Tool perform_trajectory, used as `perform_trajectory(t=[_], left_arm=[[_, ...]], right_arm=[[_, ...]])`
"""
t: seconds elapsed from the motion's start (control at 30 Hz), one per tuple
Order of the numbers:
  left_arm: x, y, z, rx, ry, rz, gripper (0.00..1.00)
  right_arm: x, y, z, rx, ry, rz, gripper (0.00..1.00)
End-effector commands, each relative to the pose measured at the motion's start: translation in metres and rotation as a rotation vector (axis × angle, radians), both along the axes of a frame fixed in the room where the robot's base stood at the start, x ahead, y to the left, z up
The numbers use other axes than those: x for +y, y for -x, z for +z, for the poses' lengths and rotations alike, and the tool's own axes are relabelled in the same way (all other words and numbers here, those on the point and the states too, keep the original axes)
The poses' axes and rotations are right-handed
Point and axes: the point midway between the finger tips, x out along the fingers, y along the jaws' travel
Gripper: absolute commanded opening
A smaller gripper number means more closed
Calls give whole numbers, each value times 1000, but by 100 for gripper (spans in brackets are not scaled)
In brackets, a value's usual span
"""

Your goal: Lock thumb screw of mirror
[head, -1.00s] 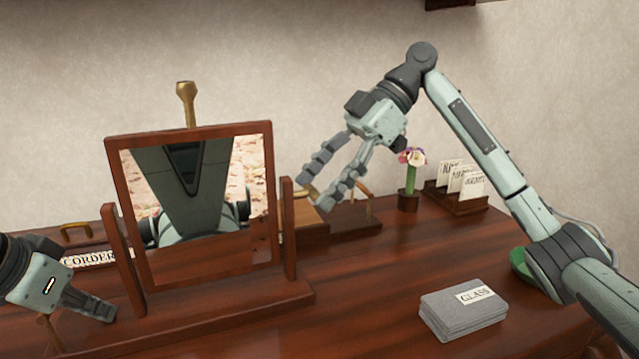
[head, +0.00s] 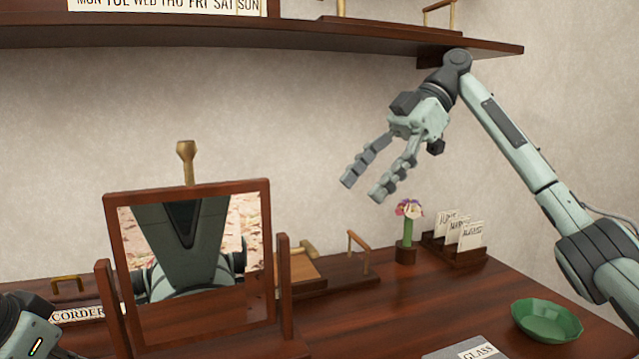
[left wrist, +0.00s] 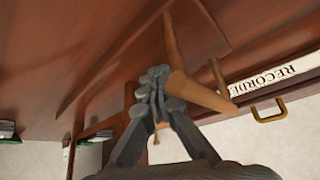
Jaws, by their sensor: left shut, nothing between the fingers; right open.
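The mirror (head: 190,250) stands in a red-brown wooden frame between two posts on the desk, and its glass reflects my own body. The top of the right post (head: 284,245) is clear of any gripper. My right gripper (head: 366,190) is open and empty, in the air above and to the right of the mirror. My left gripper (left wrist: 155,80) is shut and empty; its fingertips are beside a tan wooden rod (left wrist: 205,93) in the left wrist view. I cannot tell whether they touch, or whether the rod is the thumb screw. In the head view the left fingers are out of frame.
A flower pot (head: 406,253), card holder (head: 457,250) and green bowl (head: 546,321) are on the right of the desk. A GLASS-labelled block (head: 462,350) is at the front. A brass piece (head: 186,160) rises behind the mirror. A shelf (head: 300,36) hangs above.

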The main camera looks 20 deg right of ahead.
Motion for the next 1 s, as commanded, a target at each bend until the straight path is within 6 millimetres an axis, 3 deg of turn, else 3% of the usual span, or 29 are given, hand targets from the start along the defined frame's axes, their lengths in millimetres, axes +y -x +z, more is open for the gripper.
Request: perform_trajectory(t=[0.03, 0.27, 0.67, 1.0], left_arm=[[1, 3, -7, 18, -7, -1, 0], [1, 3, -6, 18, -7, -1, 0], [0, 2, 21, 11, -3, -2, 0], [0, 0, 46, 4, -1, -1, 0]], right_arm=[[0, 0, -1, 0, 0, 0, 66], [0, 0, 1, 0, 0, 0, 66], [1, 0, 33, -1, 0, 1, 66], [1, 0, 33, 0, 0, 0, 66]])
